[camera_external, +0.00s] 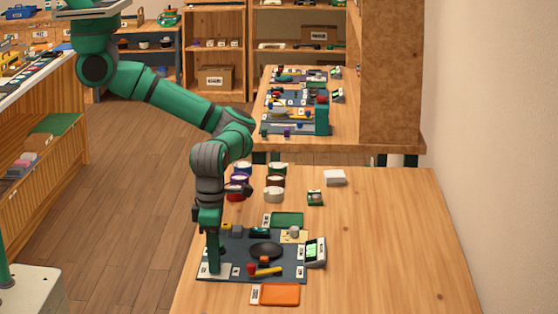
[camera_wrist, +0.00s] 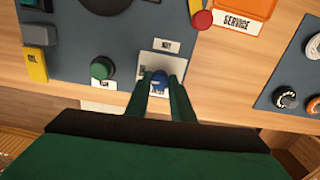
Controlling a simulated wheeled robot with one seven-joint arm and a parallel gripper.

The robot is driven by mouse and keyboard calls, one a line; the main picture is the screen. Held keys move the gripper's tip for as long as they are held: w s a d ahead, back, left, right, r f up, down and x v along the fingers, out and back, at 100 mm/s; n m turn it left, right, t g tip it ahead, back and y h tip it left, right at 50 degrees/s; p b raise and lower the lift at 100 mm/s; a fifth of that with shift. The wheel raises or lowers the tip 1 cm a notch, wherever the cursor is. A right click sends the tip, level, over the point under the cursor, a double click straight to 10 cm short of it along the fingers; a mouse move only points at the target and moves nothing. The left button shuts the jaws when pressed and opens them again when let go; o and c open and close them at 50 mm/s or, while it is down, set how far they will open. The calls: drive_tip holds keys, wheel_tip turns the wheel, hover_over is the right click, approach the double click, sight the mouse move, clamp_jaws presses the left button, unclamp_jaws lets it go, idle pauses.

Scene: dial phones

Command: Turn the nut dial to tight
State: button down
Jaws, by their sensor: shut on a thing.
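The nut dial (camera_wrist: 159,78) is a small blue knob on a white plate (camera_wrist: 171,62) with a "NUT" label (camera_wrist: 166,45) beside it. My gripper (camera_wrist: 161,88) has its two green fingers on either side of the blue knob, shut on it. The fingers hide part of the knob and the plate's markings, so its setting cannot be read. In the external view my gripper (camera_external: 213,268) points straight down at the front left corner of the dark mat (camera_external: 240,272). The knob is hidden there.
A green knob (camera_wrist: 102,68) stands left of the plate in the wrist view, with a yellow block (camera_wrist: 36,65) farther left. A red-ended tool (camera_wrist: 201,19) and an orange tray (camera_wrist: 240,8) lie to the right. A black pan-like disc (camera_external: 265,250) sits mid-mat. The table's right side (camera_external: 390,250) is clear.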

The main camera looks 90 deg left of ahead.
drive_tip(key=shift+r, duration=0.1)
drive_tip(key=c, duration=1.5)
unclamp_jaws()
drive_tip(key=shift+c, duration=0.2)
wheel_tip(320, 180, up, 11)
